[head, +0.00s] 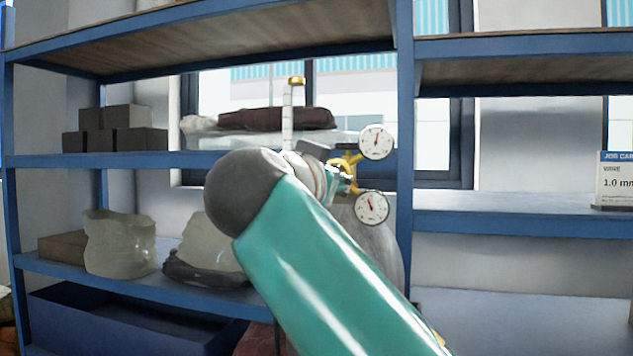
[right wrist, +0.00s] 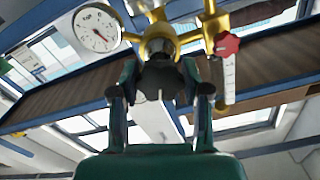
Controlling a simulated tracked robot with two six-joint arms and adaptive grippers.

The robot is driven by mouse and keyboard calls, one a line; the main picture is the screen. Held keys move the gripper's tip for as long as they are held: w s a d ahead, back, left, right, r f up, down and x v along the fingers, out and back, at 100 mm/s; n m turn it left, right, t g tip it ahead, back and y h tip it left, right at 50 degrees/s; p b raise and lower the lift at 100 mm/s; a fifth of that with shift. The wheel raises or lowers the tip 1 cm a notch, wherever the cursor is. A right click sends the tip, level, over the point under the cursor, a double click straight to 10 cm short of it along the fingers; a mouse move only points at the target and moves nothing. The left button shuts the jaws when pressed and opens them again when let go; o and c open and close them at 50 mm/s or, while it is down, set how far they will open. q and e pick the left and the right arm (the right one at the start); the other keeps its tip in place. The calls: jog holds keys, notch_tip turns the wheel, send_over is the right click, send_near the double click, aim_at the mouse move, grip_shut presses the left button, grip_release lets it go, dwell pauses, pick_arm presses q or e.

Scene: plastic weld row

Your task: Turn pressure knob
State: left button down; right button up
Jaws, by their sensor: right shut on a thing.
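The brass pressure regulator (head: 347,163) sits at the top of a grey gas cylinder (head: 390,245), with an upper round gauge (head: 376,141) and a lower round gauge (head: 372,208). The right wrist view shows the brass body (right wrist: 160,38) and one white gauge (right wrist: 97,29) close up. The dark pressure knob (right wrist: 160,74) projects from the body towards me. My right gripper (right wrist: 160,88) has its two fingers on either side of the knob and is shut on it. In the head view my teal right arm hides the knob and most of the gripper. My left gripper is not in view.
A flow tube (right wrist: 228,75) with a red knob (right wrist: 228,44) stands right beside the gripper. Blue shelving (head: 404,120) surrounds the cylinder. Grey boxes (head: 118,128) and clear bags (head: 120,243) lie on the left shelves. The right shelf is mostly bare, with a job card (head: 615,180).

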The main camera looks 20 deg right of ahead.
jog(key=shift+w+a+f+m, duration=0.1)
jog(key=shift+f+m, duration=0.15)
jog(key=shift+m, duration=0.45)
jog(key=o, duration=1.1)
jog(key=shift+w, duration=0.15)
jog(key=shift+o, duration=0.2)
jog(key=shift+r, duration=0.15)
jog(key=shift+s, duration=0.2)
jog(key=v, duration=1.1)
jog(key=shift+s+a, duration=0.2)
jog(key=shift+s, duration=0.1)
